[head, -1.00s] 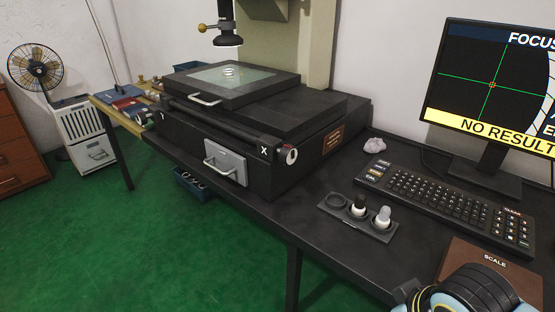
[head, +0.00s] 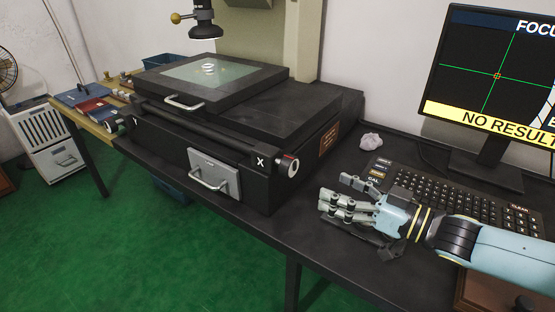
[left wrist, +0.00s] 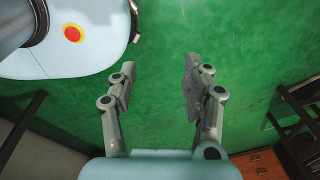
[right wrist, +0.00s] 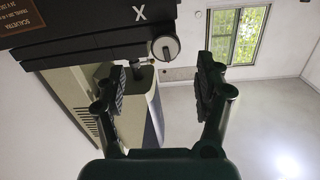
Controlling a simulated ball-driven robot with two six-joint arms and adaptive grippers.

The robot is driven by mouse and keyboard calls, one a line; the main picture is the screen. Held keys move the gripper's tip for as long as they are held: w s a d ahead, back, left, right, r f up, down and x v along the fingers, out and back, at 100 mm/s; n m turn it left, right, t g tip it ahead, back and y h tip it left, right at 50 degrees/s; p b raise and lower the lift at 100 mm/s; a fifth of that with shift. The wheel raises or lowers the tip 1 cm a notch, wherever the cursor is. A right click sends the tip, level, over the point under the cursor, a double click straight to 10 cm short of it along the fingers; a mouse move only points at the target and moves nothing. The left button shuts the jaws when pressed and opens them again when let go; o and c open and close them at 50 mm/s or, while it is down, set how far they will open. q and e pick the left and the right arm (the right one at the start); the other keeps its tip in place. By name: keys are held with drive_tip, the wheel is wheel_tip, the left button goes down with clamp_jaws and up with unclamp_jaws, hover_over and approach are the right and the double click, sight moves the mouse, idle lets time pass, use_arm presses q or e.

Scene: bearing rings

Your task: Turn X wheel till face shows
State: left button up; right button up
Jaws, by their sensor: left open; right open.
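The X wheel (head: 290,166) is a small knob with a pale face on the right end of the machine's front rail, beside the white X label. The bearing ring (head: 209,68) lies on the glass stage (head: 240,75) under the lens. The monitor (head: 497,85) reads NO RESULT, with a pale curved edge at its right. My left gripper (left wrist: 155,95) is open and empty over the green floor.
The keyboard (head: 450,193) lies under and behind my right arm. Table is bare between wheel and right gripper.

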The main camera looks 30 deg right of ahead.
sight(296, 170)
drive_tip(key=shift+y, duration=0.5)
drive_tip(key=x, duration=0.9)
drive_tip(key=shift+w+a+r, duration=0.2)
drive_tip(key=shift+r, duration=0.2)
drive_tip(key=shift+w+a, duration=0.3)
drive_tip(key=shift+w, duration=0.3)
use_arm(q)
drive_tip(key=shift+s+r, duration=0.1)
drive_tip(key=shift+s, duration=0.1)
use_arm(e)
drive_tip(key=c, duration=1.2)
drive_tip(key=shift+o, duration=0.2)
drive_tip(key=shift+n, duration=0.6)
